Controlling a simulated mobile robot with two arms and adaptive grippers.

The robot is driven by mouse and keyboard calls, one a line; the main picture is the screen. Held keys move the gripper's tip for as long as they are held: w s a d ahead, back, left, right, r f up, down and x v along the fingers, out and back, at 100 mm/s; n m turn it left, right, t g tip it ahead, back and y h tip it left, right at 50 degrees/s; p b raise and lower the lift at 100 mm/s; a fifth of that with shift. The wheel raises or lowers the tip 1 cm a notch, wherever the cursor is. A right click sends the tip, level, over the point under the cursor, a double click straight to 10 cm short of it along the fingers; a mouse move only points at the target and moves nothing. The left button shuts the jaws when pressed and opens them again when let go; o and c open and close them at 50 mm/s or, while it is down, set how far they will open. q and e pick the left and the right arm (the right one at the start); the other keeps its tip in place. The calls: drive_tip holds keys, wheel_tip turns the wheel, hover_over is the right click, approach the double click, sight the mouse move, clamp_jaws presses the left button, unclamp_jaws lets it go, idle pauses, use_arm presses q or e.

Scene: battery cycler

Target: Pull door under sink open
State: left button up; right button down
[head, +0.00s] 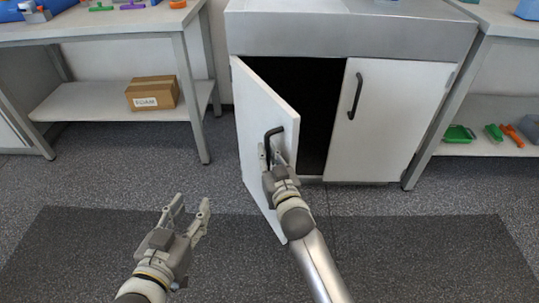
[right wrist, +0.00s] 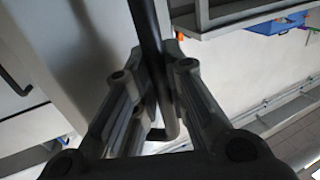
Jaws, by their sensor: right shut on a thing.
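The left door (head: 262,130) under the sink unit (head: 348,32) stands partly open, swung outward, with the dark cabinet inside (head: 312,105) showing beside it. My right gripper (head: 272,152) is shut on the black handle (head: 270,134) of this door. In the right wrist view the black handle (right wrist: 150,45) runs between the two fingers of the gripper (right wrist: 160,85). The right door (head: 380,120) of the unit is closed and has its own black handle (head: 356,96). My left gripper (head: 192,215) is open and empty, above the floor to the left of the open door.
A table (head: 110,22) with a lower shelf and a cardboard box (head: 152,93) stands at the left. Another table at the right has a shelf (head: 490,147) with green scoops (head: 459,134). A dark mat (head: 420,250) lies on the floor in front.

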drive_tip(key=shift+r, duration=0.1)
drive_tip(key=c, duration=1.5)
unclamp_jaws()
drive_tip(key=shift+o, duration=0.2)
drive_tip(key=v, duration=1.2)
